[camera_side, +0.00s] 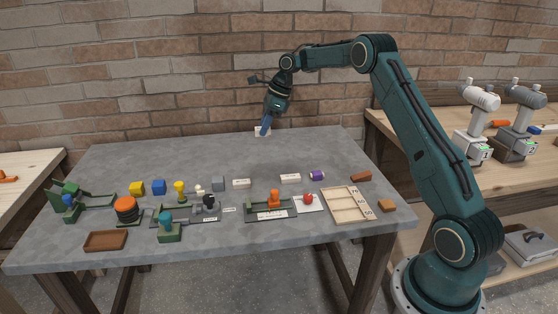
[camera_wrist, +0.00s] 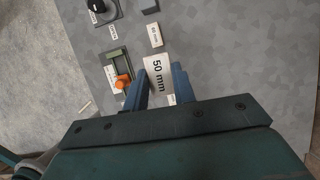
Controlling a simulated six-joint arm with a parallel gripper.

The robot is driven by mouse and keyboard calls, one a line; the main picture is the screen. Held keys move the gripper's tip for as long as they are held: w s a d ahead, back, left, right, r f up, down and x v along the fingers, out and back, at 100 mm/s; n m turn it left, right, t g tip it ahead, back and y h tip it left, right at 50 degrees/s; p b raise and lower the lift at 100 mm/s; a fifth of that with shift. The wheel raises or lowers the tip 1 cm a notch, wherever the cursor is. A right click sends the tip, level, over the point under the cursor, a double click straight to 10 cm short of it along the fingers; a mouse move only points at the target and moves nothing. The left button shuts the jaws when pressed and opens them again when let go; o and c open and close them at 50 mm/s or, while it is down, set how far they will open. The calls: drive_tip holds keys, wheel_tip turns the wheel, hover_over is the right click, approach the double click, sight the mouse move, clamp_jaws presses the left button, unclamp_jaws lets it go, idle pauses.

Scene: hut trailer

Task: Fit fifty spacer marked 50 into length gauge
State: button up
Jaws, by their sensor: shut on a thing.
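In the wrist view the white spacer marked "50 mm" (camera_wrist: 158,72) is between the two blue fingers of my gripper (camera_wrist: 159,88), which is shut on it. In the side view my gripper (camera_side: 266,125) holds the white spacer (camera_side: 262,133) near the back edge of the table; whether it touches the table is hard to tell. The length gauge (camera_side: 284,212) appears to be the green fixture with an orange part and a white label at the front middle. It also shows in the wrist view (camera_wrist: 117,59), ahead and left of the gripper.
Two white blocks, one (camera_side: 241,183) and another (camera_side: 290,178), lie on the grey table (camera_side: 140,158). A wooden tray (camera_side: 346,220) with compartments stands right of the gauge, a card with a red object (camera_side: 308,199) between them. Several fixtures crowd the left. The table's back half is mostly clear.

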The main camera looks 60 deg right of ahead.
drive_tip(key=shift+r, duration=0.6)
drive_tip(key=shift+a+f, duration=0.1)
drive_tip(key=shift+s+a+f, duration=0.1)
drive_tip(key=shift+a+f, duration=0.25)
drive_tip(key=shift+a, duration=0.15)
drive_tip(key=s+a+f, duration=0.2)
drive_tip(key=a+f, duration=0.4)
hover_over(257, 207)
drive_tip(key=s, duration=0.1)
wheel_tip(257, 207, down, 4)
drive_tip(key=shift+s+d+f+n, duration=0.1)
drive_tip(key=shift+d+n, duration=0.3)
drive_tip(key=shift+d, duration=0.05)
drive_tip(key=shift+f, duration=0.2)
drive_tip(key=shift+f, duration=2.5)
drive_tip(key=shift+f, duration=1.45)
idle(0.8)
